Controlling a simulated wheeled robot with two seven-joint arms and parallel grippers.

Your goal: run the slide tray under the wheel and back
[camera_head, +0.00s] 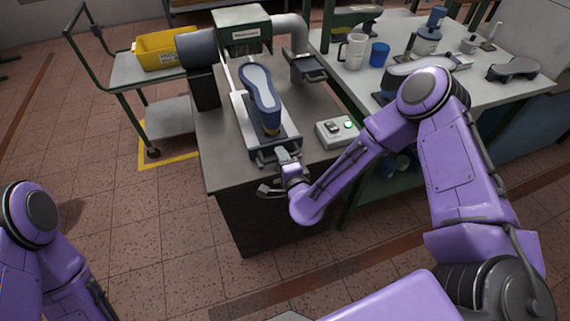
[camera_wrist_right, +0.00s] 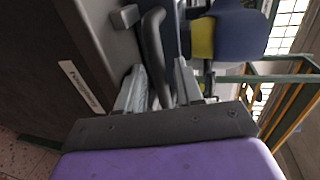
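The slide tray (camera_head: 239,109) is a light metal plate on rails on the grey bench. A blue shoe last with a pale grey sole (camera_head: 260,85) lies on it, its yellow-banded end (camera_wrist_right: 202,38) toward me. The machine with the green hood (camera_head: 243,17) stands behind the tray; the wheel itself I cannot make out. My right gripper (camera_head: 283,158) is at the tray's front handle. In the right wrist view its fingers (camera_wrist_right: 160,75) stand either side of the dark handle bar (camera_wrist_right: 153,40), with a visible gap. My left gripper is out of view.
A switch box (camera_head: 336,131) sits on the bench right of the tray. A green-framed table (camera_head: 440,85) with mugs, bottles and tools stands at right. A cart with a yellow bin (camera_head: 160,52) stands at left. Floor in front is clear.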

